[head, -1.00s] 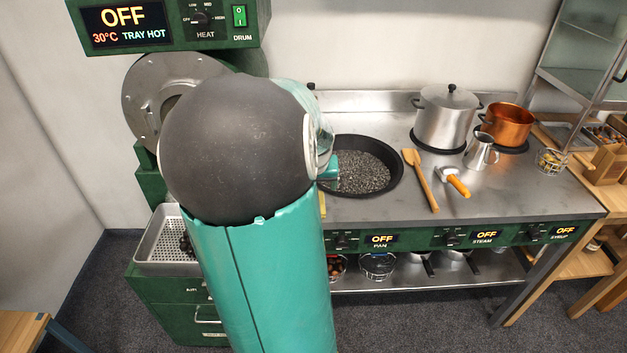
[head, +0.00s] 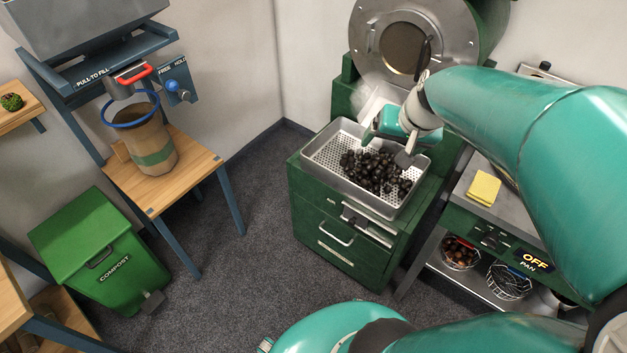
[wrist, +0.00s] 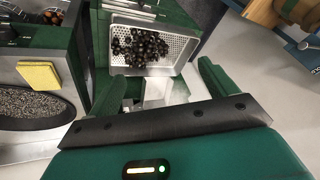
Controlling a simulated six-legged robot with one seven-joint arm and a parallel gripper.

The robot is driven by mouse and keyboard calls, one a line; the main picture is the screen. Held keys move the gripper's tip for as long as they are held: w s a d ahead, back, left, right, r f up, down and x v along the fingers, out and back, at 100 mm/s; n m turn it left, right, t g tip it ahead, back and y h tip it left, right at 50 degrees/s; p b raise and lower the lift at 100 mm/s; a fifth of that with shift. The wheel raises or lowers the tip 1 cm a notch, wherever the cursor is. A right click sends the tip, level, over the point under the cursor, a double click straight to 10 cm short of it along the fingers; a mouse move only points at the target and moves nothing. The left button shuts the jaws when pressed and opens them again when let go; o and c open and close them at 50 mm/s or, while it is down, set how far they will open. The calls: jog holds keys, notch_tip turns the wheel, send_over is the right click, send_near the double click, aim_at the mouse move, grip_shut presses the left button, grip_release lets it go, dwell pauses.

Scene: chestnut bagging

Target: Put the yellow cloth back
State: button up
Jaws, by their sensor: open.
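The yellow cloth (head: 483,188) lies flat and square on the left end of the steel counter, above the PAN controls. It also shows at the left of the wrist view (wrist: 40,75), beside the black pan. My gripper (head: 392,140) is over the perforated tray, to the left of the cloth and well apart from it. In the wrist view my gripper (wrist: 163,88) has its two fingers wide apart, with no cloth between them. A pale plate-like part shows between the fingers; I cannot tell whether it touches them.
The perforated tray (head: 325,158) holds dark chestnuts on a green cabinet (head: 318,222) below the roaster drum (head: 408,45). The steel counter (wrist: 70,103) holds a pan of dark gravel (wrist: 25,108). Floor between is clear.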

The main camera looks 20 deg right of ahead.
jog(key=s+a+r+n, duration=0.2)
jog(key=s+a+n, duration=0.1)
jog(key=a, duration=0.7)
jog(key=s+a+r+n, duration=0.2)
jog(key=s+a+n, duration=0.1)
jog(key=a, duration=0.8)
jog(key=shift+a+r+n+t, duration=0.15)
jog(key=shift+r+n+t, duration=0.15)
